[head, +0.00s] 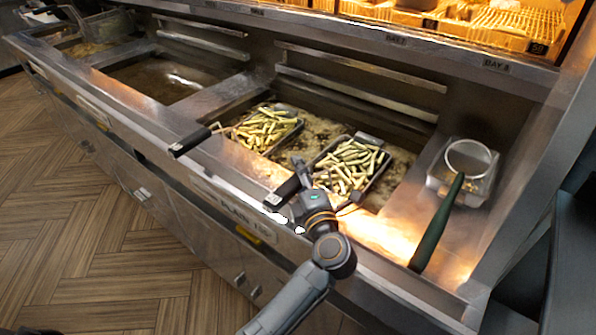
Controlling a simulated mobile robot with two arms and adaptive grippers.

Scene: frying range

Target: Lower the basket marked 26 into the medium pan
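Two wire baskets of fries sit in the large right-hand oil pan (318,130): a left basket (292,129) and a right basket (377,172). No 26 is readable on either. The right basket's black handle (281,194) points to the front edge. An oil pan without a basket (160,78) lies left of centre, and another pan (88,48) is at far left; which is medium is not marked legibly. My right gripper is not in view.
The left basket's black handle (190,141) overhangs the front ledge. A clear container with a round strainer (470,160) and a green handle (437,224) occupies the right counter. Metal rails (355,93) run behind the pans. A lit rack (510,25) stands at the back right.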

